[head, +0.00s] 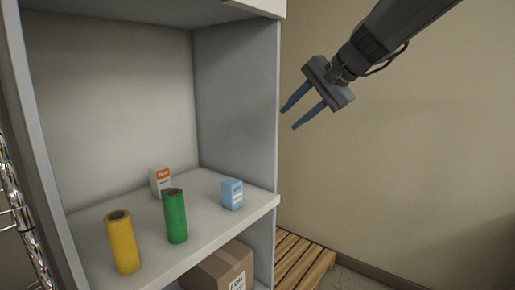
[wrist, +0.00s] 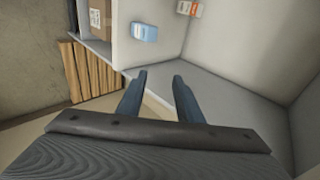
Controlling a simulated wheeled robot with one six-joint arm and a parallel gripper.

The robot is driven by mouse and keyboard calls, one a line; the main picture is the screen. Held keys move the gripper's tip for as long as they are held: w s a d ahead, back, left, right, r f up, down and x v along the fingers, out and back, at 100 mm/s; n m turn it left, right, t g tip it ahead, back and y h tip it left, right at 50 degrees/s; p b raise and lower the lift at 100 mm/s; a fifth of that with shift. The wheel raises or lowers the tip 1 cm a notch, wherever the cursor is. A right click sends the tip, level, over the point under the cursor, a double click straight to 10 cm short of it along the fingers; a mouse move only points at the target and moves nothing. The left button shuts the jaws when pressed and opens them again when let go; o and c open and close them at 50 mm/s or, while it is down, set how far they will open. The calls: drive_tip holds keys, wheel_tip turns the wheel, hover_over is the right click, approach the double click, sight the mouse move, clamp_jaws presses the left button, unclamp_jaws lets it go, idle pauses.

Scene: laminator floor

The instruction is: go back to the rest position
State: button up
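My gripper (head: 288,118) is at the upper right in the head view, in front of the beige wall and to the right of the shelf unit's side panel. Its two blue fingers are apart with nothing between them, and it points down and left. In the wrist view the open fingers (wrist: 158,88) show at the centre, with the shelf beyond them. No object is in my gripper.
The shelf (head: 205,245) holds a yellow roll (head: 123,243), a green roll (head: 176,217), a blue-white box (head: 232,195) and an orange-white box (head: 160,181). Below are a cardboard box (head: 218,269) and a wooden pallet (head: 300,262). A metal rack (head: 14,205) stands at left.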

drive_tip(key=s+d+f+n+g+h, duration=0.2)
drive_tip(key=s+f, duration=0.4)
drive_tip(key=f, duration=0.4)
drive_tip(key=s+d+f+n+g+h, duration=0.1)
drive_tip(key=s+d+f+g, duration=0.1)
drive_tip(key=s+f, duration=0.65)
drive_tip(key=s+d+f+n+g+h, duration=0.1)
drive_tip(key=s+d+f+n, duration=0.1)
drive_tip(key=s+f, duration=0.5)
drive_tip(key=s+d+f+n+g+h, duration=0.2)
drive_tip(key=s+d+f, duration=0.1)
drive_tip(key=s+f, duration=0.4)
drive_tip(key=shift+s+d+f+n+h, duration=0.2)
drive_tip(key=shift+s+f+n+h, duration=0.15)
drive_tip(key=shift+f, duration=0.25)
drive_tip(key=shift+w+a, duration=0.1)
